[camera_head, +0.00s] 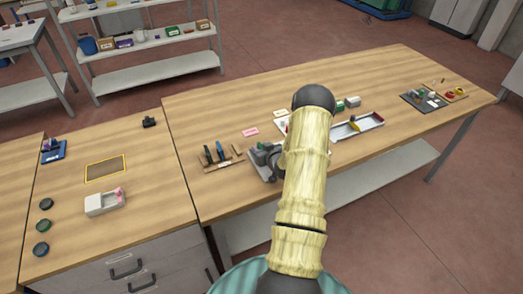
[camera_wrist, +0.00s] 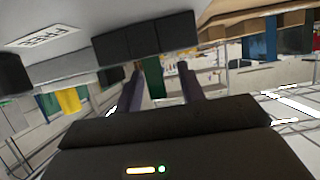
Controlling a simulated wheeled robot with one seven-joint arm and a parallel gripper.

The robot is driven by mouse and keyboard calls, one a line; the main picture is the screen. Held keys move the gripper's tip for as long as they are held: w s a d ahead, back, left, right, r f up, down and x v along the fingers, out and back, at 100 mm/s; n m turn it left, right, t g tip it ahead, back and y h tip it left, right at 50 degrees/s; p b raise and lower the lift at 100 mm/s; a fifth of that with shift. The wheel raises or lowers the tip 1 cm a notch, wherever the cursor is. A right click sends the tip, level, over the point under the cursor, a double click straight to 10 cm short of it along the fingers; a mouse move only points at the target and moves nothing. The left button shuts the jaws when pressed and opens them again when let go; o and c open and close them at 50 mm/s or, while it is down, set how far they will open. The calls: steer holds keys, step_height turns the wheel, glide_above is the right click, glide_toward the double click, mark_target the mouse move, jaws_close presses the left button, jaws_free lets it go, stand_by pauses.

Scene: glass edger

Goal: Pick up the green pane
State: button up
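In the wrist view, a green strip (camera_wrist: 153,78), which looks like the green pane, stands below a row of dark blocks on a pale surface. My gripper (camera_wrist: 164,88) has its two dark fingers apart, one on each side of the strip. A gap shows between the strip and the right finger; the left finger is close to it, and I cannot tell if they touch. In the head view my arm covers the middle of the large table, and the gripper and this strip cannot be made out clearly.
On the large table (camera_head: 400,72), a wooden rack (camera_head: 222,161) with upright dark and blue pieces stands left of my arm. A white tray (camera_head: 357,126) and dark mat (camera_head: 424,103) lie to the right. The left table holds a white box (camera_head: 104,203) and several dark discs.

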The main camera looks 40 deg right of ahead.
mark_target(261, 147)
stand_by(0.5)
jaws_close()
step_height(261, 147, up, 10)
steer(key=shift+b, duration=1.05)
